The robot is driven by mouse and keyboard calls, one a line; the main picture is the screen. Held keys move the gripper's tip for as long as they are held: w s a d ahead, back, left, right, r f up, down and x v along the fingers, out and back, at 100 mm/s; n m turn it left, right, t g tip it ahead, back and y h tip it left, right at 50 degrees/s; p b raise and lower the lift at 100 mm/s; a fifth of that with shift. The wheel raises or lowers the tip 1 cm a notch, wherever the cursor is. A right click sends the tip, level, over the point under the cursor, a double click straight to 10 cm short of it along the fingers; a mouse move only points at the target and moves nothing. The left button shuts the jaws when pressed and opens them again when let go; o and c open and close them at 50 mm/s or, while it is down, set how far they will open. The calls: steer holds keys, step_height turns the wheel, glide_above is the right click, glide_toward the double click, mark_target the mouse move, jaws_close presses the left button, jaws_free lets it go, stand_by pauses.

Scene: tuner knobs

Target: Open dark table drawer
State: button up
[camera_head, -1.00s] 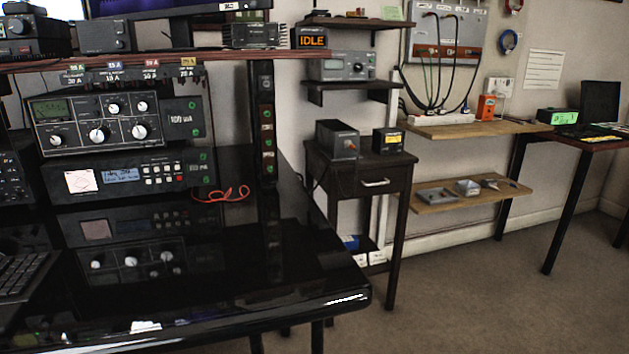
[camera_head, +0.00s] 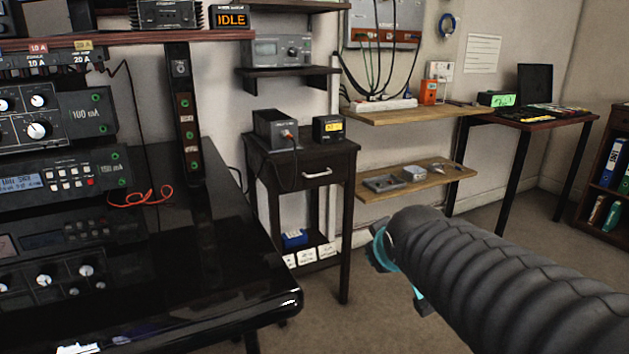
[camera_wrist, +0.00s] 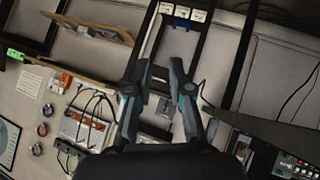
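The dark side table (camera_head: 349,240) stands against the wall, right of the glossy black desk. Its drawer (camera_head: 288,181) sits under the top, with a pale bar handle (camera_head: 317,173) on the front, and looks closed. My arm reaches in from the right in the head view, its teal-edged end in front of the floor, right of the table. In the wrist view, turned upside down, my gripper (camera_wrist: 160,66) has its two fingers apart with nothing between them. The table's lower shelf items show beyond it; the handle is not clear there.
The glossy black desk (camera_head: 190,300) with radio gear fills the left. Two boxes stand on the dark table, one with a yellow display (camera_head: 328,128). Wooden shelves (camera_head: 420,182) hang to its right. The carpet before the table looks free.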

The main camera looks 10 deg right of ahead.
steer(key=w+d+n+t+y+b, duration=0.15)
steer(key=w+n+t+b, duration=0.45)
steer(key=w, duration=1.6)
steer(key=n+t+y, duration=0.3)
steer(key=n+y, duration=0.3)
steer(key=n, duration=0.6)
glide_toward(320, 174)
steer(key=x, duration=1)
steer(key=shift+w+f, duration=0.15)
steer(key=shift+w, duration=0.05)
steer(key=shift+c, duration=0.2)
jaws_close()
